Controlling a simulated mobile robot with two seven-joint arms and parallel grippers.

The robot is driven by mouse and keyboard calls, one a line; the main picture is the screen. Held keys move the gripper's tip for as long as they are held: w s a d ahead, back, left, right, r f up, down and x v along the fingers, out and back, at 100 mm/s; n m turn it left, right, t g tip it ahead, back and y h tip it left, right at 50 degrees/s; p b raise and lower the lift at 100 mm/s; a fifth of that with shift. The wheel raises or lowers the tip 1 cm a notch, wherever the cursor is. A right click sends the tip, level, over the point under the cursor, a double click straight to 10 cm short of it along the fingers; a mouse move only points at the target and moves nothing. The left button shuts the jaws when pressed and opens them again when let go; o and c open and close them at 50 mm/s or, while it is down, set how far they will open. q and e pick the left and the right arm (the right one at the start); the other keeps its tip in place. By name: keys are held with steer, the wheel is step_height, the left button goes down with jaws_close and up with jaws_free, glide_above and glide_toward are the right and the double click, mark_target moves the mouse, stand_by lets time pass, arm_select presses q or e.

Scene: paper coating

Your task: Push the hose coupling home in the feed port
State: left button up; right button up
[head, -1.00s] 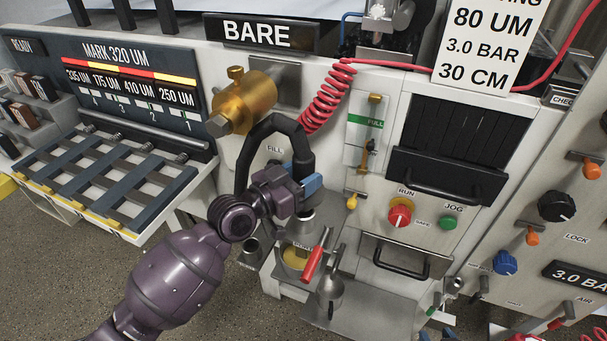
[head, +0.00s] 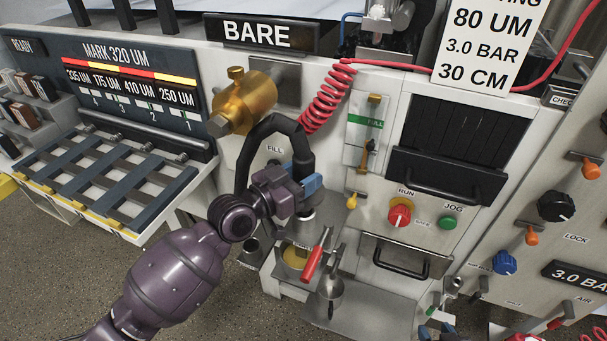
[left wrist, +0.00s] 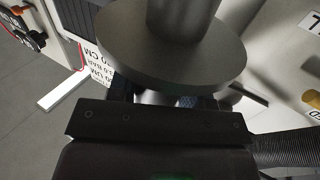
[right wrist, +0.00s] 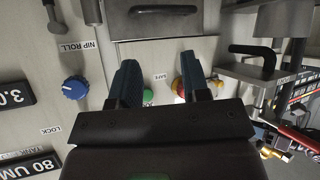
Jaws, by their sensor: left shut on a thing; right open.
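My left gripper (head: 312,184) is shut on the hose coupling (head: 306,212), a grey metal piece at the end of a thick black hose (head: 272,124). The hose arches up and over behind my wrist. In the left wrist view a grey round flange with a cylinder (left wrist: 180,50) hides my left fingertips. The feed port cannot be made out clearly; my gripper and the coupling cover that area, so I cannot tell how deep the coupling sits. My right gripper (right wrist: 160,75) is open and empty, facing the panel with the green button.
A brass cylinder (head: 245,100) and coiled red hose (head: 326,100) are above. The slotted rack (head: 105,180) is to the left. The red run knob (head: 400,214) and a black-handled drawer (head: 405,258) are to the right.

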arm_select(q)
steer(key=shift+r, duration=0.1)
arm_select(e)
steer(key=shift+s, duration=0.15)
steer(key=shift+s+d+f, duration=0.1)
steer(key=shift+s+f, duration=0.2)
steer(key=shift+s, duration=0.05)
arm_select(q)
steer(key=shift+f+b, duration=0.4)
steer(key=shift+f, duration=0.3)
arm_select(e)
steer(key=shift+w+f, duration=0.25)
steer(key=shift+w, duration=0.15)
arm_select(q)
steer(key=shift+f, duration=0.15)
arm_select(e)
steer(key=shift+s+f, duration=0.1)
steer(key=shift+f, duration=0.05)
arm_select(q)
steer(key=shift+f+b, duration=0.35)
steer(key=shift+f, duration=0.15)
arm_select(e)
steer(key=shift+s+f, duration=0.5)
steer(key=shift+f, duration=0.15)
arm_select(q)
steer(key=shift+f, duration=0.1)
steer(key=shift+f+b, duration=0.45)
arm_select(e)
steer(key=shift+w+f, duration=0.3)
steer(key=shift+w, duration=0.1)
